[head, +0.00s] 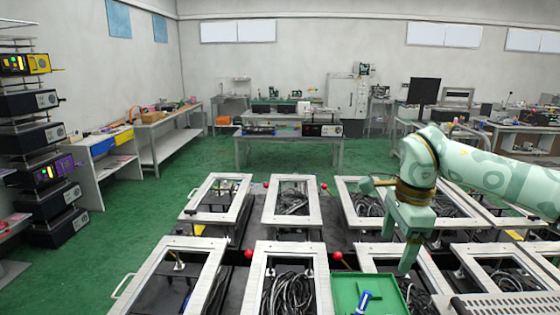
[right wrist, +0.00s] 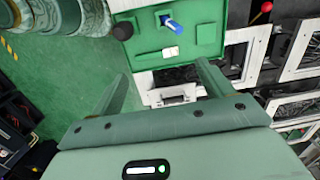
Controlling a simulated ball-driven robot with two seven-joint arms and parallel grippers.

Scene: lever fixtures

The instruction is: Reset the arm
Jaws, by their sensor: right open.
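My right arm comes in from the right in the head view, and its green gripper (head: 398,242) hangs fingers-down above the framed fixtures. The gripper is open and empty. In the right wrist view its two fingers (right wrist: 163,85) stand well apart, with nothing between them in their grip. A green panel (head: 345,290) with a blue lever (head: 363,300) lies at the bottom of the head view. The green panel (right wrist: 150,42) and blue lever (right wrist: 172,22) also show beyond the fingers in the right wrist view. My left gripper is not in view.
White-framed fixtures (head: 290,248) with dark cables stand in rows below my arm. Red knobs (head: 338,256) stick up between them, one also in the right wrist view (right wrist: 267,6). Black shelf units (head: 45,170) stand at left. Green floor (head: 130,225) is clear on the left.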

